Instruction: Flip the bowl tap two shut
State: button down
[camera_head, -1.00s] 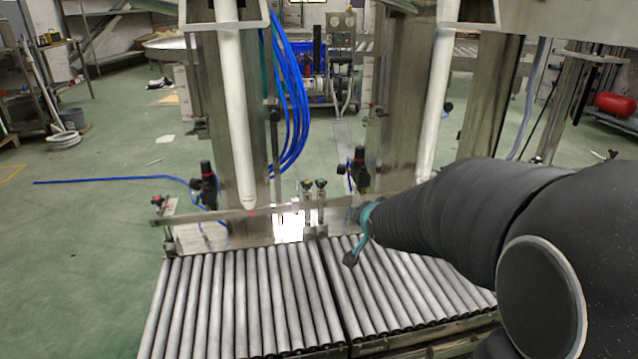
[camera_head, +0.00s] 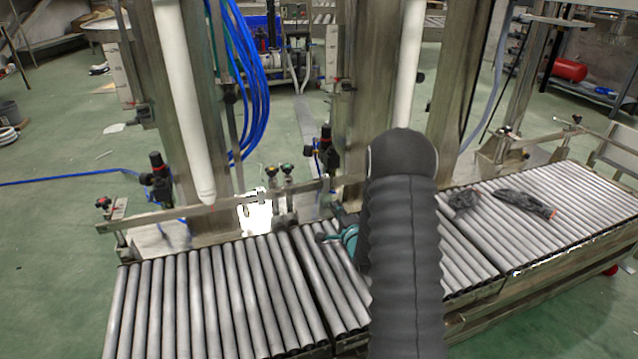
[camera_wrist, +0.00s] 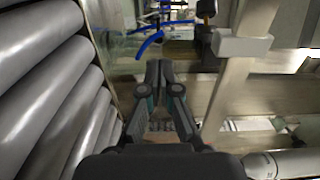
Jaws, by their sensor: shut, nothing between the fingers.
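Two dark filter-regulator units with red-marked knobs stand behind the guide rail, one at left (camera_head: 160,182) and one at centre (camera_head: 324,152). I cannot tell which small part is bowl tap two, nor its lever position. My gripper (camera_head: 322,237) shows beside the rail's near side, above the rollers, partly hidden behind my arm. In the wrist view my gripper (camera_wrist: 161,66) has its fingers together with nothing between them. A dark upright part with an orange band (camera_wrist: 206,14) shows beyond the fingertips, to their right and apart from them.
The metal guide rail (camera_head: 225,208) crosses in front, with two small valves (camera_head: 279,173) on it. Roller conveyor beds (camera_head: 200,300) lie below. White lances (camera_head: 184,100) and steel columns stand behind. Dark cloth-like items (camera_head: 520,203) lie on the right rollers. Blue hoses (camera_head: 245,80) hang between columns.

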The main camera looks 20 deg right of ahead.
jog(key=shift+f, duration=0.15)
jog(key=w, duration=1.4)
dwell(0.4)
jog(key=w+a+b, duration=0.1)
jog(key=b, duration=0.3)
jog(key=shift+w, duration=0.25)
